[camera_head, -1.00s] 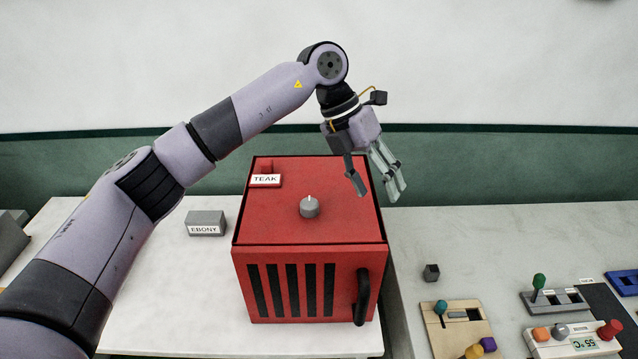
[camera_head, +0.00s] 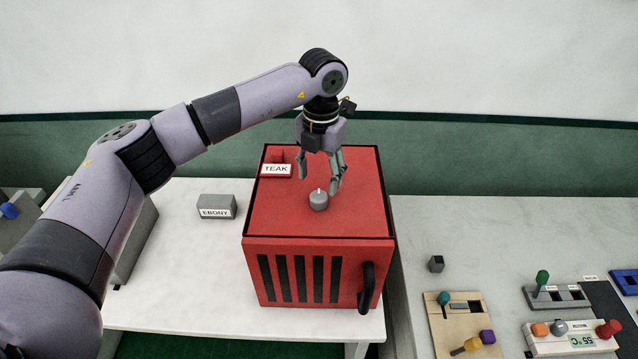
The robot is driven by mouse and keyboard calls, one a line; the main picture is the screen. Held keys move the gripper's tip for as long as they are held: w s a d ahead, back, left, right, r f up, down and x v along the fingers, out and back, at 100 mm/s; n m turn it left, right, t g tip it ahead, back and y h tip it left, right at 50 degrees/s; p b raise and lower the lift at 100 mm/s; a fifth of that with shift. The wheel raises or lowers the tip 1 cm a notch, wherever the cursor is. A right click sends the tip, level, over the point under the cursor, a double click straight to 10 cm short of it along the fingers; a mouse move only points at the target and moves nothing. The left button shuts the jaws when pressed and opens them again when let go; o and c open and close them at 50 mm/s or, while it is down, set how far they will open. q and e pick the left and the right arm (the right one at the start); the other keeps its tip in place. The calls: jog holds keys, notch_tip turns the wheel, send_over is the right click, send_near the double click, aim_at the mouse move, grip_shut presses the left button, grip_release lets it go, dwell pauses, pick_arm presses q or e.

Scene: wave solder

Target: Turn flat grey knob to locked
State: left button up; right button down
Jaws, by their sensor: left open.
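The flat grey knob (camera_head: 318,202) is a small round knob with a pale mark at its top edge. It sits on the top of the red box (camera_head: 275,215), in the middle of the camera_head view. My left gripper (camera_head: 320,184) hangs fingers down just above and behind the knob. Its fingers are open and apart, with nothing between them that I can make out. Whether a fingertip touches the knob is hard to tell. My right gripper is not in view.
The red box has a dark front handle (camera_head: 367,288) and a TEAK label (camera_head: 276,169). A grey EBONY block (camera_head: 217,207) stands left of it. At right are a small dark cube (camera_head: 436,264), a wooden panel (camera_head: 447,327) and a white panel (camera_head: 545,345) with coloured knobs.

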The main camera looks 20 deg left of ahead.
aim_at(319, 194)
pick_arm(q)
notch_tip(319, 194, down, 4)
jog(key=shift+f+p, duration=0.1)
jog(key=shift+p, duration=0.6)
jog(key=shift+f, duration=0.6)
jog(key=shift+c, duration=0.5)
jog(key=c, duration=1.1)
jog(key=shift+o, duration=0.2)
